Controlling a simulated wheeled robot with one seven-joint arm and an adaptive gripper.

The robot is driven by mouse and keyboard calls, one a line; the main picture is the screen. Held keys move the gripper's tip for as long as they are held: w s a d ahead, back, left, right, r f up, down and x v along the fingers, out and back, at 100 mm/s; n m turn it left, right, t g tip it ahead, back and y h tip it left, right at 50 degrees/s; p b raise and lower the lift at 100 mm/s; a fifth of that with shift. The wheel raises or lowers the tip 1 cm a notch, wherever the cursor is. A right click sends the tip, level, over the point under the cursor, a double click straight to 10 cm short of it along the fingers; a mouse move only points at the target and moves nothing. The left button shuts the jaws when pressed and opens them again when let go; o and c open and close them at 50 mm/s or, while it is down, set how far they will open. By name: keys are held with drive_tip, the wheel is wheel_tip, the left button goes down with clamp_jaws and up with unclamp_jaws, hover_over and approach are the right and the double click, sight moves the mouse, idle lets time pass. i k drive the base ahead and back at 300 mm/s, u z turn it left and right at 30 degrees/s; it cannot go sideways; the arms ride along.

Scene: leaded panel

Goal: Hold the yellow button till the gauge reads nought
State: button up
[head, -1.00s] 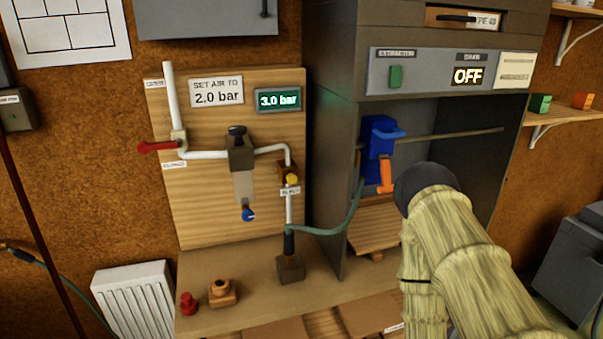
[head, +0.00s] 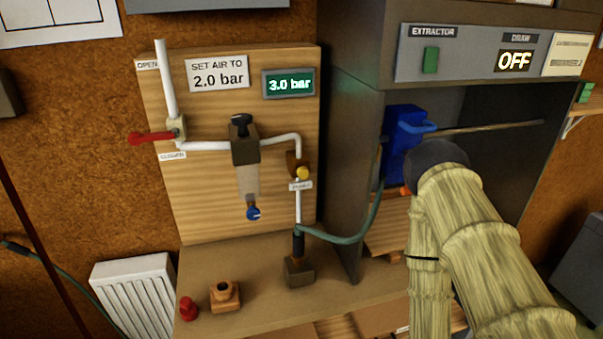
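The yellow button (head: 302,173) sticks out of a brown fitting on the white pipe, right of centre on the wooden board, with a small label under it. The gauge (head: 289,84) is a green-lit display at the board's upper right and reads 3.0 bar. My arm comes in from the lower right, and its dark rounded end stands in front of the cabinet, to the right of the button and apart from it in the picture. My gripper's fingers cannot be made out. Nothing is seen touching the button.
A red lever (head: 150,138) and a regulator with a black knob (head: 240,124) sit on the board. A green hose (head: 345,238) loops from the pipe foot into the cabinet. A blue holder (head: 404,135) stands inside. A red cap (head: 187,309) and brown fitting (head: 225,294) are on the bench.

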sight(303, 172)
drive_tip(key=z, duration=1.95)
drive_tip(key=k, duration=1.25)
drive_tip(key=u, duration=1.8)
